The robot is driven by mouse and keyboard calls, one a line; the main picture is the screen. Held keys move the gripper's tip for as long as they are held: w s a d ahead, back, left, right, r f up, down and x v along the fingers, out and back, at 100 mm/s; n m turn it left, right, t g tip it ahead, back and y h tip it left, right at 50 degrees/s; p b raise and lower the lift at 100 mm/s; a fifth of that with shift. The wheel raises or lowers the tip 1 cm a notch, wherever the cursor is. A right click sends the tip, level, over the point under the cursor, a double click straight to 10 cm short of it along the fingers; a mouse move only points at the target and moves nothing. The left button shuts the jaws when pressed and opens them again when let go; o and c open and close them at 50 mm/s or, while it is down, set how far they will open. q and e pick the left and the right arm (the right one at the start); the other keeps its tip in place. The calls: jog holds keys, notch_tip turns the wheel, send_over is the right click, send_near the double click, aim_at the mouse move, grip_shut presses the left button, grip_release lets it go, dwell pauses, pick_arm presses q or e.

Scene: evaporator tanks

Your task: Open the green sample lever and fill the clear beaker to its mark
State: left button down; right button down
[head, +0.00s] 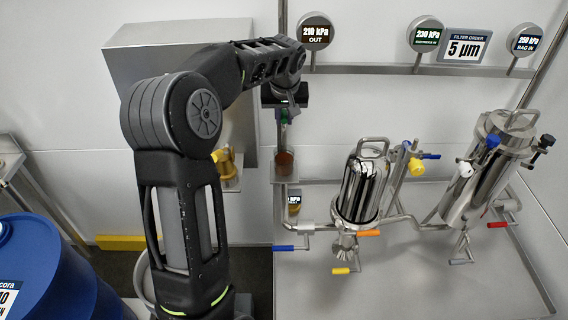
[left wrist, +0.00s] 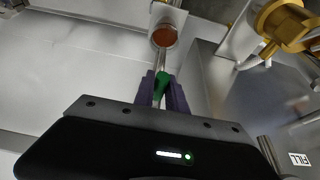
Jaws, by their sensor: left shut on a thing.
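My left gripper (head: 284,117) reaches the wall pipe from above. In the left wrist view its two dark fingers (left wrist: 163,92) are shut on the green sample lever (left wrist: 162,82). A bit of the green lever (head: 284,121) shows below the gripper in the head view. The clear beaker (head: 285,164) stands on a small shelf below the lever, with reddish-brown liquid in it. In the left wrist view the beaker (left wrist: 165,34) shows its round reddish-brown surface, apart from the fingers. I cannot make out its mark or the exact level. My right gripper is in neither view.
A brass-coloured fitting (head: 228,163) is left of the beaker, behind my arm. Steel filter housings (head: 360,190) with coloured valve handles stand to the right. Gauges (head: 315,33) line the rail above. A blue drum (head: 55,270) is at the lower left.

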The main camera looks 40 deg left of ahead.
pick_arm(q)
jog(key=shift+w+d+n, duration=0.25)
jog(key=shift+n, duration=0.25)
jog(key=shift+w+d+n+g+y, duration=0.1)
jog(key=shift+n+g+y, duration=0.25)
jog(key=shift+n, duration=0.25)
